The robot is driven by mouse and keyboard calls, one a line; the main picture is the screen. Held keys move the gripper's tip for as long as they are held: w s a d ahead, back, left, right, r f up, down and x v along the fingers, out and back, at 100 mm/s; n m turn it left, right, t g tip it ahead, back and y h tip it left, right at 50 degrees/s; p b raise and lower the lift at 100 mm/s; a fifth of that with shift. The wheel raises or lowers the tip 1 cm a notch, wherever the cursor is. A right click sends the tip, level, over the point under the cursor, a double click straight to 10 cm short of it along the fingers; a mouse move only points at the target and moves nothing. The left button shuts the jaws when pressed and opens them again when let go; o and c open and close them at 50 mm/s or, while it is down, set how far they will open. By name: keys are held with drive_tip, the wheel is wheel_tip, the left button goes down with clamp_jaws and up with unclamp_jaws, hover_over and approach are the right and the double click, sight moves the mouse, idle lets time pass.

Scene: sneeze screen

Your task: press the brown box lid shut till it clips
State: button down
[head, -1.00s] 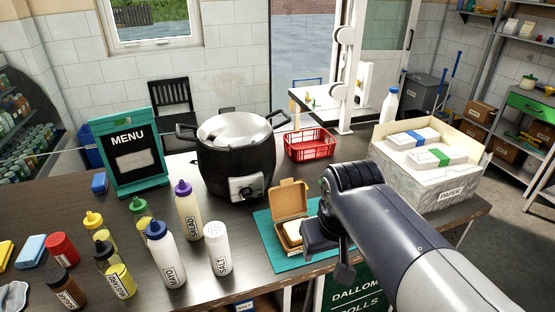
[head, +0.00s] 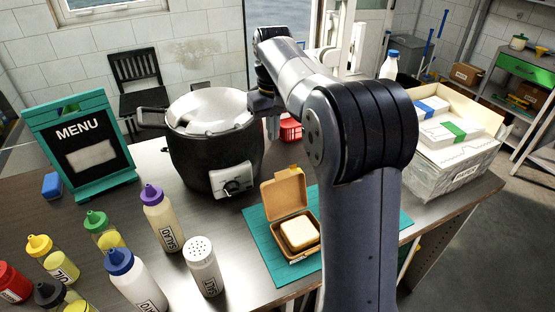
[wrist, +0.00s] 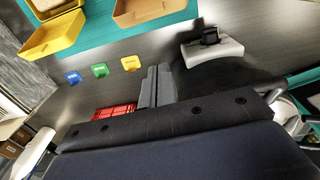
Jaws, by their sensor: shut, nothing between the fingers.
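The brown box (head: 307,251) sits on the teal mat (head: 258,243) with its lid (head: 284,193) standing open at the far side. A slice of bread or sandwich (head: 299,233) lies in its base. My gripper (head: 272,128) is beyond the box, beside the black cooker's right side, apart from the lid. In the wrist view my gripper (wrist: 157,85) is shut with nothing in it. Part of the brown lid (wrist: 148,10) shows at the top edge there; the rest of the box is out of frame.
The cooker (head: 205,165) stands left of my gripper, and a red crate (wrist: 115,112) is close behind it. A yellow open box (wrist: 52,35) and small coloured tags (wrist: 100,69) show in the wrist view. A paper carton (head: 445,168) stands right; bottles and a salt shaker (head: 203,266) stand front left.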

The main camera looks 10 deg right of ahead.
drive_tip(key=s+f, duration=0.1)
drive_tip(key=f, duration=0.1)
drive_tip(key=s+f+p, duration=0.1)
drive_tip(key=f, duration=0.2)
drive_tip(key=s+f+p, duration=0.1)
drive_tip(key=f, duration=0.2)
drive_tip(key=shift+s+d, duration=0.35)
drive_tip(key=shift+d, duration=0.05)
drive_tip(key=shift+f, duration=0.1)
drive_tip(key=shift+a, duration=0.1)
